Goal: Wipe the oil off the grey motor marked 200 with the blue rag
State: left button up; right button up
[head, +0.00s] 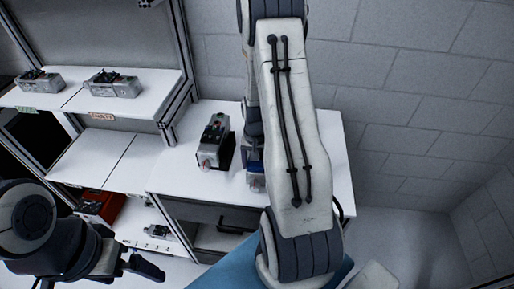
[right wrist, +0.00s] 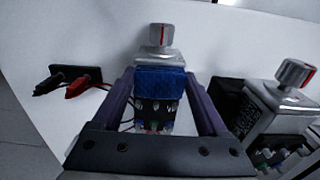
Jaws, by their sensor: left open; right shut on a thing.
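The blue rag (right wrist: 162,82) is between the purple fingers of my right gripper (right wrist: 160,95), which is shut on it. The rag lies against a grey motor (right wrist: 155,60) with a red-marked round knob, and hides its middle. In the head view my right arm covers much of this motor (head: 256,184) and of the rag (head: 253,166). A second grey motor (head: 213,140) stands beside it on the white table; it also shows in the right wrist view (right wrist: 270,105). I cannot read a 200 on either, nor make out oil. My left gripper (head: 138,268) is open and empty, low at the left.
Black and red plugs (right wrist: 72,86) sit at a dark block on the table, left of the rag. Grey devices (head: 112,83) stand on the upper white shelf (head: 70,98). A red box (head: 100,205) is on a lower shelf. The table's right part (head: 335,160) looks clear.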

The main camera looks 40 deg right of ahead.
jog(key=shift+w+a, duration=0.2)
jog(key=shift+a, duration=0.05)
jog(key=shift+w+a, duration=0.25)
jog(key=shift+w, duration=0.25)
jog(key=shift+s+r, duration=0.15)
jog(key=shift+s+d, duration=0.4)
jog(key=shift+s, duration=0.2)
jog(key=shift+s+d, duration=0.2)
jog(key=shift+d, duration=0.15)
jog(key=shift+s+d, duration=0.1)
jog(key=shift+d, duration=0.05)
jog(key=shift+s+d+r+p, duration=0.3)
jog(key=shift+s+p, duration=0.25)
jog(key=shift+s, duration=0.05)
jog(key=shift+w+r+p, duration=0.2)
jog(key=shift+r+p, duration=0.1)
jog(key=shift+r, duration=0.6)
jog(key=shift+a+r+p, duration=0.1)
jog(key=shift+r+p, duration=0.2)
jog(key=shift+s+r+p, duration=0.1)
jog(key=shift+r+p, duration=0.25)
jog(key=shift+r, duration=0.1)
jog(key=shift+r+p, duration=1.65)
jog(key=shift+r, duration=0.35)
pick_arm(q)
notch_tip(320, 180, up, 6)
jog(key=s+d, duration=0.1)
jog(key=shift+r, duration=0.15)
